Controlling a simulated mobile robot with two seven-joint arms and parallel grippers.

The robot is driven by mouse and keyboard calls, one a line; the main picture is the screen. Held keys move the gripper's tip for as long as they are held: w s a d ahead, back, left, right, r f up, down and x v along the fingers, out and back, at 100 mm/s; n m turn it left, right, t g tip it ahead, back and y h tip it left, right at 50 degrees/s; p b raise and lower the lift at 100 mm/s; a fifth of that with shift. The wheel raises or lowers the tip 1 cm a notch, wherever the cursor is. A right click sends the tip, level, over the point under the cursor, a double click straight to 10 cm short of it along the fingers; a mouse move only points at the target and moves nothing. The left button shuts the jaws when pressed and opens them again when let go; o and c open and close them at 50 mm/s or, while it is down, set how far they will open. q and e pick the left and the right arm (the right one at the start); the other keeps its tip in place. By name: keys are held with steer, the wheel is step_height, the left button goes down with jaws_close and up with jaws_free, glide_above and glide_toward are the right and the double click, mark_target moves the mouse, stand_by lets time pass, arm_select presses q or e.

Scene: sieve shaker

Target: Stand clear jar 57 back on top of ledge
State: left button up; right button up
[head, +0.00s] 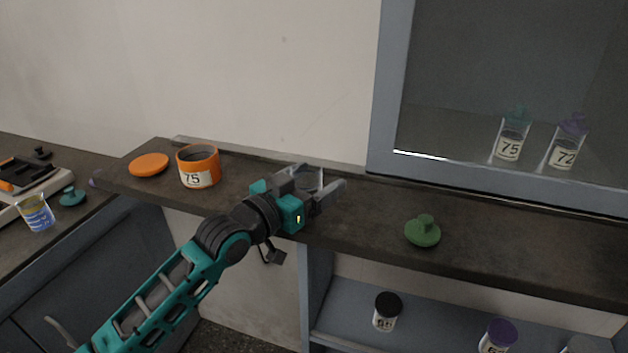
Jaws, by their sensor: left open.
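I cannot read a label 57 on any jar in the head view. My left gripper (331,184) is open over the dark ledge (370,212), with its fingers pointing right, near the middle of the ledge. A green knobbed lid (423,231) lies on the ledge to the right of the gripper. An orange jar labelled 75 (198,167) stands open on the ledge to the left, beside an orange lid (149,165). My right gripper is not in view.
Clear jars labelled 75 (508,146) and 72 (562,155) stand behind the blue-grey frame. Black-lidded (386,311) and purple-lidded (497,337) jars stand on the shelf below. A blue-labelled container (37,213) and teal lid (72,197) are on the left bench. The ledge's right part is clear.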

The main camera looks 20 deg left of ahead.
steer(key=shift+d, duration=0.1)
arm_select(q)
steer(key=shift+r, duration=0.3)
steer(key=v, duration=1.2)
steer(key=shift+p, duration=0.4)
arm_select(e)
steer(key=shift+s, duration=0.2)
arm_select(q)
steer(key=shift+f, duration=0.1)
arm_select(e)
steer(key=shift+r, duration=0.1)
